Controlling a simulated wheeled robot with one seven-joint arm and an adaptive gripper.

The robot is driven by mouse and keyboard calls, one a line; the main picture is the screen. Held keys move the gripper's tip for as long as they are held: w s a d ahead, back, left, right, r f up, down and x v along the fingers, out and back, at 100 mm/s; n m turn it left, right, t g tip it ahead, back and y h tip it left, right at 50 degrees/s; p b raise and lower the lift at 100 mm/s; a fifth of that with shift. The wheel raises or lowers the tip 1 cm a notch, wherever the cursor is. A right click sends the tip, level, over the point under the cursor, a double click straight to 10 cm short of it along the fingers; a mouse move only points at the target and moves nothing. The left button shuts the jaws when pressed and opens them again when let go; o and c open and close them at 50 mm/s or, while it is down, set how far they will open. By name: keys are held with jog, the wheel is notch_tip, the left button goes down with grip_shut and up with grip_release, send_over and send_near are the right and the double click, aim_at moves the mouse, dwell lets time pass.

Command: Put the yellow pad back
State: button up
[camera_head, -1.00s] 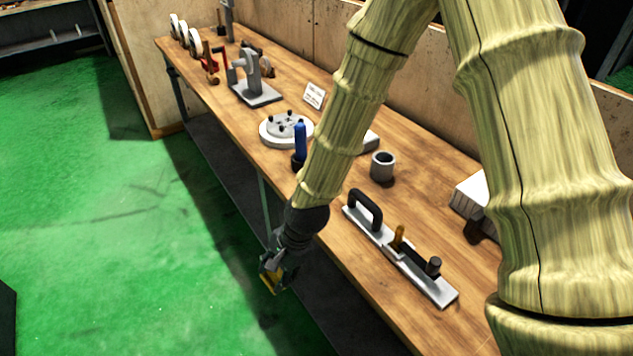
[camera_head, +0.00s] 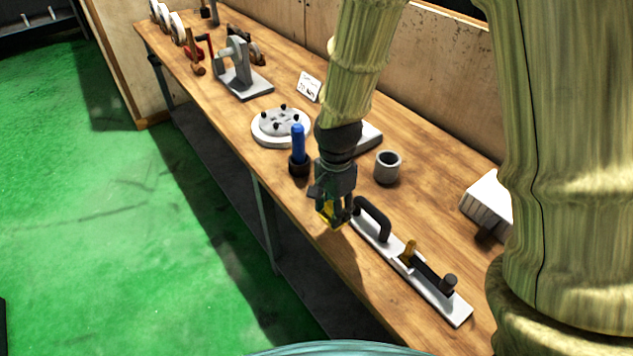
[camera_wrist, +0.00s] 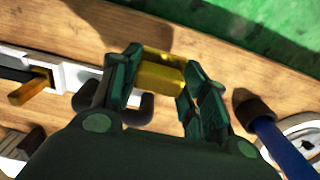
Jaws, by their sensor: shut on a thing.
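The yellow pad (camera_wrist: 158,72) is gripped between the two fingers of my gripper (camera_wrist: 160,85) in the wrist view. In the head view the yellow pad (camera_head: 327,212) shows at the fingertips of my gripper (camera_head: 330,208), partly hidden by the fingers. The gripper is shut on the pad and hangs over the bench near its front edge. It is just left of the black handle of a long grey fixture (camera_head: 372,222). I cannot tell whether the pad touches the bench.
A blue-handled tool (camera_head: 298,143) stands upright in a black base close to the left. A grey cup (camera_head: 387,166) is behind to the right. A round plate with black knobs (camera_head: 280,126) and a grey stand (camera_head: 238,72) lie further left. The fixture carries a brass peg (camera_head: 410,250).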

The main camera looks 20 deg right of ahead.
jog(key=w+p, duration=0.1)
jog(key=w, duration=0.3)
jog(key=w+p, duration=0.1)
jog(key=w, duration=0.3)
jog(key=w+f+p, duration=0.1)
jog(key=w, duration=0.3)
jog(key=shift+w+d+f, duration=0.1)
jog(key=shift+w+d, duration=0.05)
jog(key=shift+w, duration=0.1)
jog(key=shift+f+p, duration=0.9)
jog(key=shift+f, duration=0.9)
jog(key=o, duration=0.9)
jog(key=shift+r, duration=0.1)
jog(key=shift+r+b, duration=1.75)
jog(key=shift+r, duration=4.2)
